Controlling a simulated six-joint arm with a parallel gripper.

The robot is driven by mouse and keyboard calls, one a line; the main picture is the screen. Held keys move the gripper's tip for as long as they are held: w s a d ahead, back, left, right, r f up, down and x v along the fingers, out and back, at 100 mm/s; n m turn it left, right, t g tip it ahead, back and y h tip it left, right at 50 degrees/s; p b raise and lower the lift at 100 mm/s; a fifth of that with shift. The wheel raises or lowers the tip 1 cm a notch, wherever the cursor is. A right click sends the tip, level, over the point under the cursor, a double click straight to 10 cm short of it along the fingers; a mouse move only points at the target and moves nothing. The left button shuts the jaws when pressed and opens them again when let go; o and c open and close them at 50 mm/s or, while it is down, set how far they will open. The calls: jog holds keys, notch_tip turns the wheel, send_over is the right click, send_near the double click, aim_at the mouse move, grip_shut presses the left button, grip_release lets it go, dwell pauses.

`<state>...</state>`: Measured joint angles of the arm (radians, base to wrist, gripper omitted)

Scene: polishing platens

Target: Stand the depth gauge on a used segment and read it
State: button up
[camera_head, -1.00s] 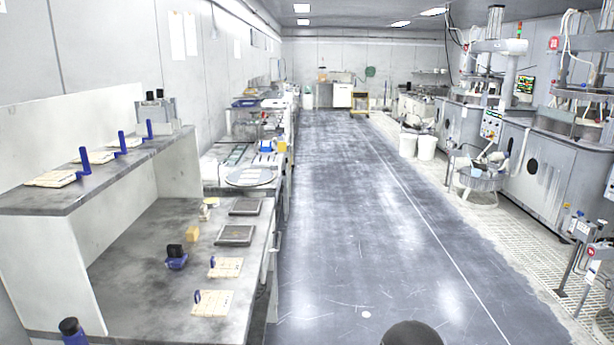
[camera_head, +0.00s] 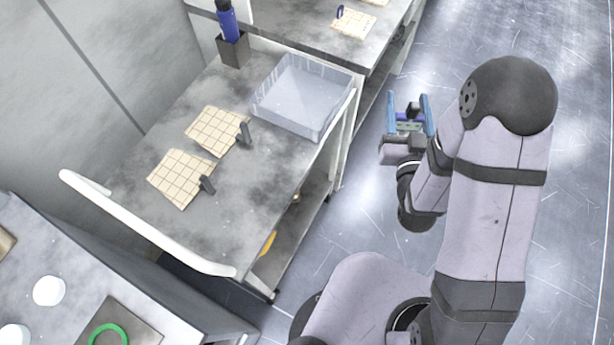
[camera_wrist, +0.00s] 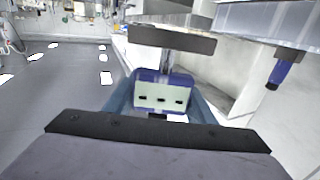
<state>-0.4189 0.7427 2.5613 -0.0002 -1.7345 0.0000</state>
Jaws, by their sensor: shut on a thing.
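My gripper (camera_head: 409,100) is in the air over the floor, right of the cart. Its light-blue fingers are shut on a small blue device with a dark top, apparently the depth gauge (camera_head: 408,125). No reading is legible. Two tan gridded segments, one nearer (camera_head: 178,178) and one farther (camera_head: 214,131), lie on the cart, each beside a dark upright tab. Another segment (camera_head: 352,25), with a blue tab, lies on the bench behind.
A clear bin (camera_head: 302,95) stands at the cart's right rear. A blue tool (camera_head: 228,22) stands in a dark holder (camera_head: 233,50) at its back. White rails edge the cart. A nearer table holds white discs (camera_head: 48,291) and a green ring (camera_head: 107,334). The cart's middle is clear.

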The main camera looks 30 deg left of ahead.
jog(key=s+a+r+n+g+y+b, duration=0.1)
jog(key=s+a+r+n+g+y, duration=0.35)
jog(key=s+a, duration=0.4)
jog(key=s+a+r+n+g+y+b, duration=0.1)
jog(key=s+a+r+n+g+y, duration=0.3)
jog(key=a, duration=0.8)
jog(key=s+a+f+n+g+y, duration=0.1)
jog(key=s+a+f+n+g, duration=0.1)
jog(key=s, duration=0.5)
jog(key=s+a+f+n+g+y, duration=0.1)
jog(key=s+a+f+n+g, duration=0.1)
jog(key=s+g, duration=0.4)
jog(key=shift+s+a+f+n, duration=0.35)
jog(key=shift+s+a+f, duration=0.2)
jog(key=shift+a+f, duration=0.35)
jog(key=shift+a+r, duration=0.1)
jog(key=shift+r, duration=0.05)
jog(key=shift+f, duration=2.9)
jog(key=shift+f+p, duration=0.3)
jog(key=shift+f, duration=1.6)
